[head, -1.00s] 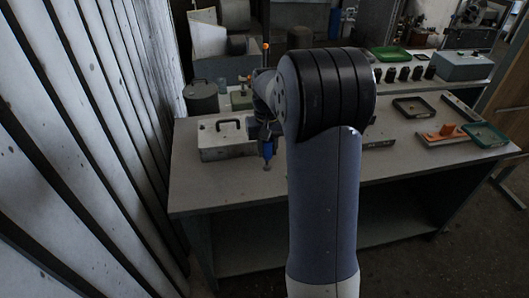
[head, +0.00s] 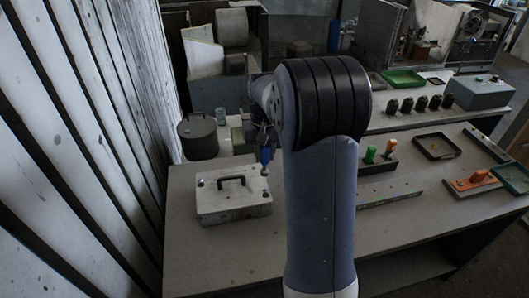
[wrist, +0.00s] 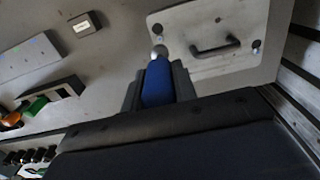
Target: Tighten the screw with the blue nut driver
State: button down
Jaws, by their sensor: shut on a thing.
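My gripper (wrist: 156,97) is shut on the blue nut driver (wrist: 157,76), with a dark finger on each side of its handle. The driver also shows in the head view (head: 266,155), hanging roughly upright with its metal tip down. The blower housing cover (head: 233,204) is a pale flat box with a black handle; it also shows in the wrist view (wrist: 205,65). The driver's tip appears at the cover's far right corner in the head view. I cannot tell whether it touches anything. Dark round spots mark other cover corners. The screw under the tip cannot be made out.
A holder with green and orange handles (head: 378,156) stands right of my arm, behind a grey bar (head: 390,194). An orange tool (head: 473,181) and trays lie further right. A dark round pot (head: 198,138) stands behind the cover. A slatted wall (head: 85,150) borders the left.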

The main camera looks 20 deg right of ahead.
aim_at(265, 170)
jog(key=shift+f+b, duration=1.85)
jog(key=shift+f, duration=0.95)
jog(key=shift+f, duration=0.1)
jog(key=shift+f, duration=0.2)
